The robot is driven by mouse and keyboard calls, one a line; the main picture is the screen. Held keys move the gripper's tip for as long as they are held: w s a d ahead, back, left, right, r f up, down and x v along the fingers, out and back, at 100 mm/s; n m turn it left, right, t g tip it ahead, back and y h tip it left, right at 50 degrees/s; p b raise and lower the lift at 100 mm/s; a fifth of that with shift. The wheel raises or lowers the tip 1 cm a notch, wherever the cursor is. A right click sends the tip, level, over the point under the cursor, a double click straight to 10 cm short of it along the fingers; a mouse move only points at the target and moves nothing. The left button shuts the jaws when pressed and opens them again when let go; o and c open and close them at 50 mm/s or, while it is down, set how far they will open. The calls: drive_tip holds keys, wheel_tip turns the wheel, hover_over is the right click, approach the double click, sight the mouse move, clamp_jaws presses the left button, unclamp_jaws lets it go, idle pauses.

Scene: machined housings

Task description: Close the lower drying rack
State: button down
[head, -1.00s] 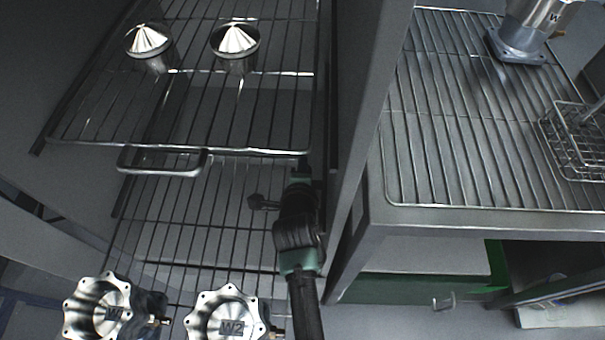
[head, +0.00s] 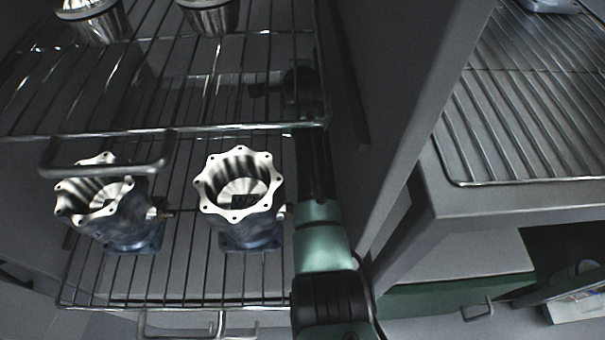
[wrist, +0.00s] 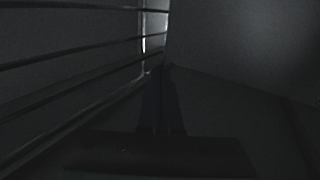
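The lower drying rack (head: 185,300) is a wire shelf showing below the upper one, with its front edge and wire handle (head: 195,326) near the bottom of the head view. Two silver, scalloped housings, a left one (head: 108,205) and a right one (head: 242,200), stand upright on it. My arm passes along the right side of both racks. My gripper (head: 270,85) is at its far end, partly behind the upper rack's wires. In the wrist view my gripper (wrist: 160,105) is a dark shape beside rack wires. Its opening is too dark to judge.
The upper rack (head: 130,133) has its own handle (head: 105,165) and carries two metal parts (head: 95,20). A grey cabinet wall (head: 375,110) stands close right of my arm. Further right are a bench with a wire rack (head: 520,120) and a green-edged space below.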

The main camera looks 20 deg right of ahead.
drive_tip(key=shift+w+d+b, duration=0.25)
drive_tip(key=shift+w+d, duration=0.1)
drive_tip(key=shift+w, duration=0.25)
drive_tip(key=shift+w+d+b, duration=0.25)
drive_tip(key=shift+w+d, duration=0.05)
drive_tip(key=shift+w, duration=0.3)
drive_tip(key=shift+s+a+r+p, duration=0.25)
drive_tip(key=shift+s+r+p, duration=0.1)
drive_tip(key=shift+s+p, duration=0.1)
drive_tip(key=p+v, duration=0.4)
drive_tip(key=v, duration=0.7)
drive_tip(key=shift+p, duration=0.35)
drive_tip(key=c, duration=1.5)
unclamp_jaws()
drive_tip(key=shift+s+a+r, duration=0.1)
drive_tip(key=shift+s+a, duration=0.05)
drive_tip(key=shift+s, duration=0.05)
drive_tip(key=o, duration=0.6)
drive_tip(key=shift+s, duration=0.1)
